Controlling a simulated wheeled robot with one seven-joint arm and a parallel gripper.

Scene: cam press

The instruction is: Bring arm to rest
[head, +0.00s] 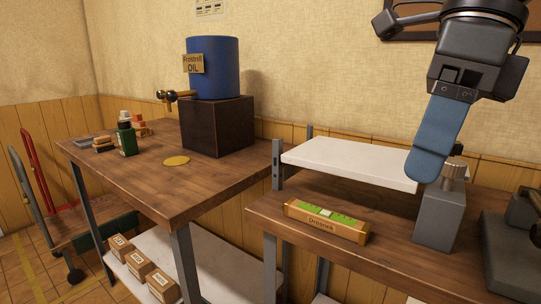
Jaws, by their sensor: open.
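My gripper (428,168) hangs at the upper right, its dark grey body above a blue finger that points down. I see it nearly side-on, so the second finger is hidden or lines up with the first. It is open, and I see nothing held in it. The fingertip overlaps the right end of a white shelf (345,160) and sits just up and left of a grey block with a brass knob (440,215). I cannot tell whether it touches either.
A dark machine base (515,245) stands at the right edge. The left table (225,180) holds a blue oil drum (215,70) on a dark box and a green bottle (126,138). Boxes (140,265) sit below. A hand truck (50,190) stands left.

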